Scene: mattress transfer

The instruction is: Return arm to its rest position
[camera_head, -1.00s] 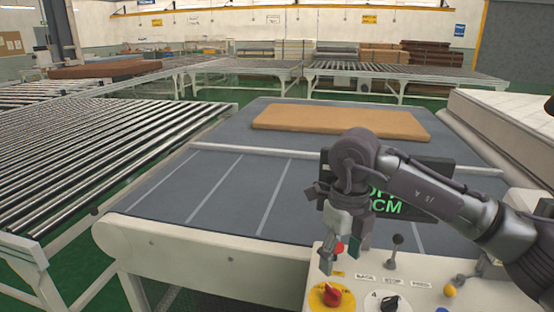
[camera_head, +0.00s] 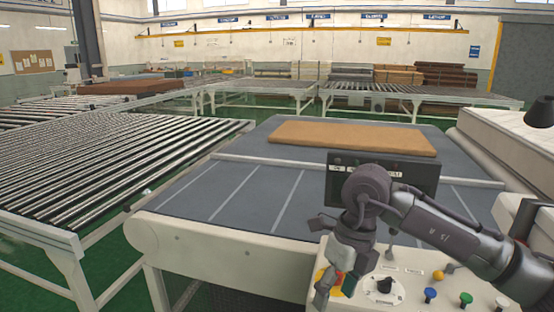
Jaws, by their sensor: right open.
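My right gripper (camera_head: 337,288) is in front of the control panel (camera_head: 401,290), with its fingers pointing down over the panel's left part. It is open, and I see nothing held in it. The right arm comes in from the right edge and crosses over the panel. The gripper partly covers the red and yellow switch (camera_head: 328,281). A black display (camera_head: 409,171) stands behind the arm, partly hidden by it. My left gripper is not in view.
A brown mattress (camera_head: 352,137) lies at the far end of the grey conveyor table (camera_head: 262,195). A roller conveyor (camera_head: 90,165) is on the left. The panel also has a black knob (camera_head: 384,287), a blue button (camera_head: 430,294) and a green button (camera_head: 466,299). Green floor shows between the conveyors.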

